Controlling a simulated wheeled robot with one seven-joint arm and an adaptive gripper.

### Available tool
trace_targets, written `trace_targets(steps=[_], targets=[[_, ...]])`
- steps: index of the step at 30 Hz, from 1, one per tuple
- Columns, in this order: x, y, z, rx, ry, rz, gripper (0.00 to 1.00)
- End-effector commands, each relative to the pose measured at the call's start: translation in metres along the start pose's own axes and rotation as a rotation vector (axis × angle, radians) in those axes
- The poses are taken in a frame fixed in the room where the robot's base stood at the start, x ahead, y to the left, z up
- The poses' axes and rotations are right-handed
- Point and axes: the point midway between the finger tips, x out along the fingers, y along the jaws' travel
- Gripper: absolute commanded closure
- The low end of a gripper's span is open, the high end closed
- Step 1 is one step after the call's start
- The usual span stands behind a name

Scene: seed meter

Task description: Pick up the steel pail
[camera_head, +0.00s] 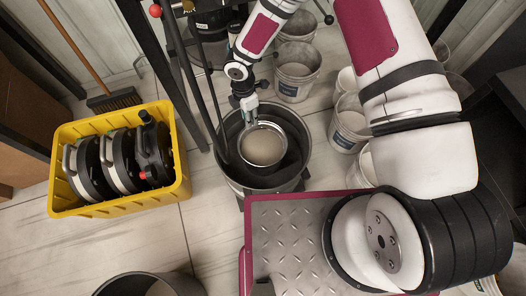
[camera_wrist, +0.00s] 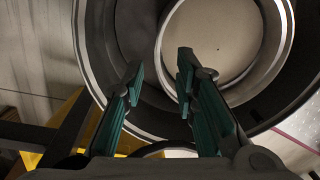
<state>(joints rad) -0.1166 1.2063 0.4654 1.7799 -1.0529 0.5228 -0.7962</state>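The steel pail (camera_head: 282,160) is a round metal vessel with a bright rim and a pale beige inside. It stands within a larger dark round bin (camera_head: 235,180). In the wrist view the pail (camera_wrist: 225,45) fills the upper right, inside the bin's wide rim (camera_wrist: 86,60). My gripper (camera_head: 249,106) is above the pail's far rim in the head view. In the wrist view my gripper (camera_wrist: 160,75) is open, with two dark green fingers apart. The right finger overlaps the pail's near-left edge, and the left finger is over the dark gap beside it. Contact cannot be told.
A yellow crate (camera_head: 120,207) with several black-and-white round units stands at left. White buckets (camera_head: 297,70) stand behind and right of the bin. A broom (camera_head: 113,98) leans at back left. Another dark bin (camera_head: 150,284) is at the bottom. Floor between crate and bin is clear.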

Motion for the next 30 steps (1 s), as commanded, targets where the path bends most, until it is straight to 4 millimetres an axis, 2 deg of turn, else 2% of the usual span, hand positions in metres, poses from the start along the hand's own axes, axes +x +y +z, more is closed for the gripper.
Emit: trace_targets(steps=[1, 6, 16, 25, 30], targets=[[0.014, 0.0, 0.0, 0.0, 0.0, -0.002, 0.73], [0.041, 0.0, 0.0, 0.0, -0.001, -0.001, 0.73], [0.061, 0.0, 0.001, 0.001, -0.001, -0.001, 0.73], [0.101, 0.0, 0.001, 0.002, -0.001, -0.001, 0.73], [0.105, 0.0, 0.001, 0.003, -0.002, 0.0, 0.73]])
